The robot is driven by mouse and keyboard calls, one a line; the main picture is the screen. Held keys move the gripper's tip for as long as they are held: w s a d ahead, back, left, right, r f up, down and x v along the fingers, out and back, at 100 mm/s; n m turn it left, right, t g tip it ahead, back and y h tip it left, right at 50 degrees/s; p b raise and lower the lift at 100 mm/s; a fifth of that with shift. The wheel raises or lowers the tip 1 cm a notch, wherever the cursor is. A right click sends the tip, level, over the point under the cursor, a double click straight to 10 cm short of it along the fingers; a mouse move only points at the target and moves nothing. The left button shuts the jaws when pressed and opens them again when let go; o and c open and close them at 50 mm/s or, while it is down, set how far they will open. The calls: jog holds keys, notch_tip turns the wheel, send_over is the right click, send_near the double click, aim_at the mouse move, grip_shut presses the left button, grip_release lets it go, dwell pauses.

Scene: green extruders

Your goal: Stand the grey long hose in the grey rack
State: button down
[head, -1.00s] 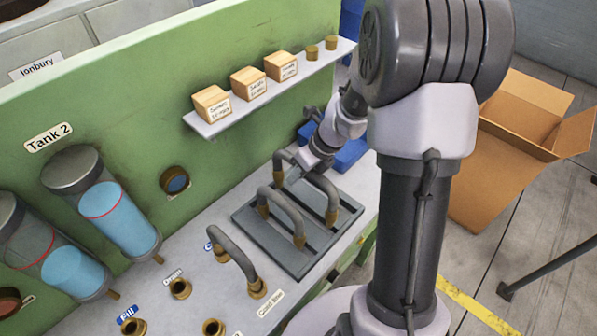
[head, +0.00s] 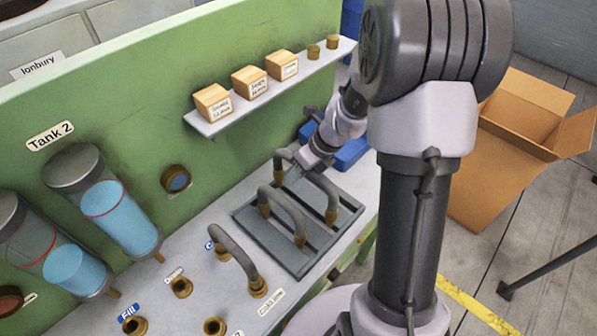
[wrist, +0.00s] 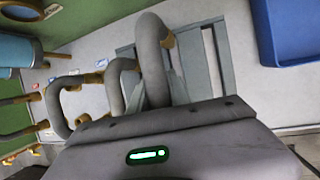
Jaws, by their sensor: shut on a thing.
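The grey long hose (head: 325,186), an arched tube with brass ends, is upright over the far side of the grey rack (head: 242,218). Its near brass end meets the rack's slats in the head view; I cannot tell whether it is seated. My gripper (head: 310,167) is shut on the hose near the top of its arch. The wrist view shows the held hose (wrist: 150,62) large, just beyond the gripper, with rack slats (wrist: 218,60) beside it. The fingertips are mostly hidden there. A second grey hose (head: 289,206) stands in the rack, nearer the camera than the held one.
Another grey hose (head: 229,247) arches over the bench left of the rack, near several brass ports (head: 181,287). A shelf (head: 215,129) with wooden blocks overhangs behind. Blue bins (head: 350,152) lie beyond the rack. A cardboard box (head: 490,180) is at right.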

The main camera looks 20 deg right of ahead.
jog(key=shift+f+b, duration=1.55)
jog(key=shift+f, duration=0.4)
jog(key=c, duration=1.1)
grip_release()
jog(key=shift+r, duration=0.1)
jog(key=p+v, duration=0.5)
jog(key=v, duration=1.2)
jog(key=s+a+f+n+b, duration=0.2)
jog(key=s+a+n+b, duration=0.3)
jog(key=n, duration=0.4)
jog(key=s+a+f+n+t+h+b, duration=0.1)
jog(key=s+a+f+n+b, duration=0.2)
jog(key=n, duration=0.6)
jog(key=s+a+f+n+t+b, duration=0.1)
jog(key=s+a+f+n+b, duration=0.1)
jog(key=s+a+n+b, duration=0.5)
jog(key=shift+s+a+f+n+h+b, duration=0.1)
jog(key=shift+s+a+n+h+b, duration=0.05)
jog(key=shift+a+n+b, duration=0.45)
jog(key=shift+s+a+f+n+h+b, duration=0.15)
jog(key=shift+a+n+b, duration=0.3)
jog(key=shift+n+b, duration=0.35)
